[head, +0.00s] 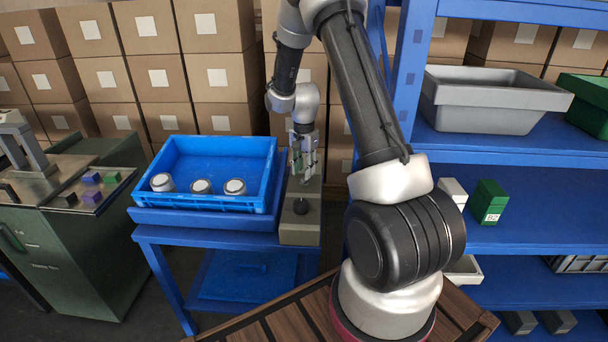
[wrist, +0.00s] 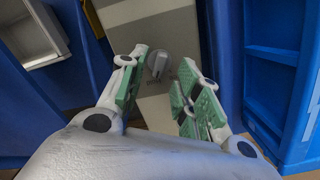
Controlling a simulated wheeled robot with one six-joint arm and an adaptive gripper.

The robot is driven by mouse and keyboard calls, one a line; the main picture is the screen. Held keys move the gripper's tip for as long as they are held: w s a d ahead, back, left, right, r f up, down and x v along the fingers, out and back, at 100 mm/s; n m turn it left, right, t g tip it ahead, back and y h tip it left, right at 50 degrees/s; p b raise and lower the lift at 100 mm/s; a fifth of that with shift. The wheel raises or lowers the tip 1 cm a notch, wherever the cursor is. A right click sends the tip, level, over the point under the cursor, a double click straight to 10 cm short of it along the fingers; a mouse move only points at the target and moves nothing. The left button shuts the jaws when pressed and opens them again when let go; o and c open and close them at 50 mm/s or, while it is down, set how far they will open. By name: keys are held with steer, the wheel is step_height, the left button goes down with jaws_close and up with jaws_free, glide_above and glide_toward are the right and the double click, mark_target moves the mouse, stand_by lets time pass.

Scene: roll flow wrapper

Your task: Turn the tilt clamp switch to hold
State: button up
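A grey box-like panel (head: 301,222) stands beside the blue crate on the blue table; it also shows in the wrist view (wrist: 166,22). A small round grey switch knob (wrist: 158,63) with a raised grip sits on it. No switch marking is readable. My gripper (head: 302,160) is over the far part of the panel, fingers pointing down. In the wrist view, my gripper (wrist: 164,60) has its green-padded fingers apart, with the knob showing in the gap between the tips. I cannot tell whether either finger touches it. The head view hides this knob behind my gripper.
A blue shelf rack (head: 520,235) with bins stands right. Stacked cartons (head: 222,78) fill the back.

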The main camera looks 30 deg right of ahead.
step_height(320, 180, up, 9)
steer(key=shift+r, duration=0.15)
stand_by(0.5)
